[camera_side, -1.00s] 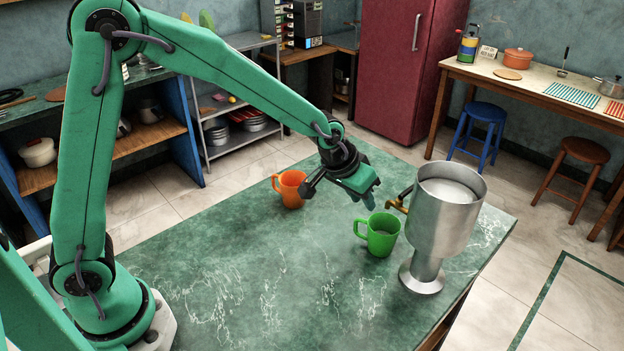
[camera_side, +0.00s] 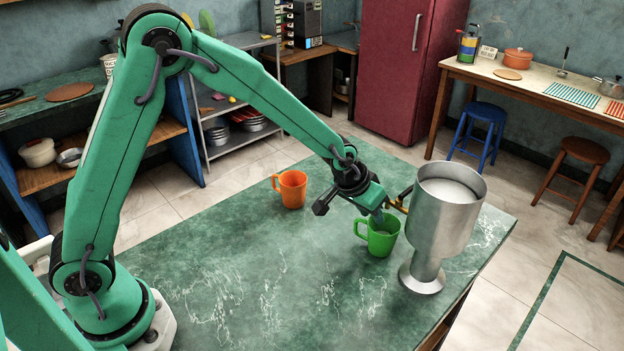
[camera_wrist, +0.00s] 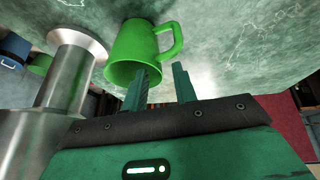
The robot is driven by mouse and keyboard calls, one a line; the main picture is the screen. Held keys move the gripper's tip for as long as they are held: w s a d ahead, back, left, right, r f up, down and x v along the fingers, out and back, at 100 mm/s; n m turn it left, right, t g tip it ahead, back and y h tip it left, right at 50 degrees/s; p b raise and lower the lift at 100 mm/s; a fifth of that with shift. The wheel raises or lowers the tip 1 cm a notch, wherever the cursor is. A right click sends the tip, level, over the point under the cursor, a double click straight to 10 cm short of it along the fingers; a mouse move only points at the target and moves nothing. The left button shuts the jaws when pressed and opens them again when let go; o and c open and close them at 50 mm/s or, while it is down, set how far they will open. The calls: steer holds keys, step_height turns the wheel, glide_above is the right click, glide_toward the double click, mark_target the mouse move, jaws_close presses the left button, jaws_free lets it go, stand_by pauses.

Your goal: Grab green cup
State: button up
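The green cup (camera_side: 380,243) stands upright on the green marble table (camera_side: 225,270), just left of the metal dispenser (camera_side: 441,215). In the wrist view the cup (camera_wrist: 128,48) appears upside down, with its handle to the right. My gripper (camera_side: 380,217) is low over the cup's mouth and tilted down. In the wrist view its fingers (camera_wrist: 159,76) are apart. The left finger overlaps the cup's mouth and the right one is outside it, below the handle. Whether either touches the cup I cannot tell. Nothing is held between them.
The dispenser, also in the wrist view (camera_wrist: 70,75), stands close beside the cup, its tap (camera_side: 399,203) near my gripper. An orange cup (camera_side: 291,188) stands farther back to the left. The front left of the table is clear.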

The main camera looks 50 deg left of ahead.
steer(key=shift+w+f, duration=0.1)
steer(key=shift+f, duration=0.15)
stand_by(0.3)
jaws_close()
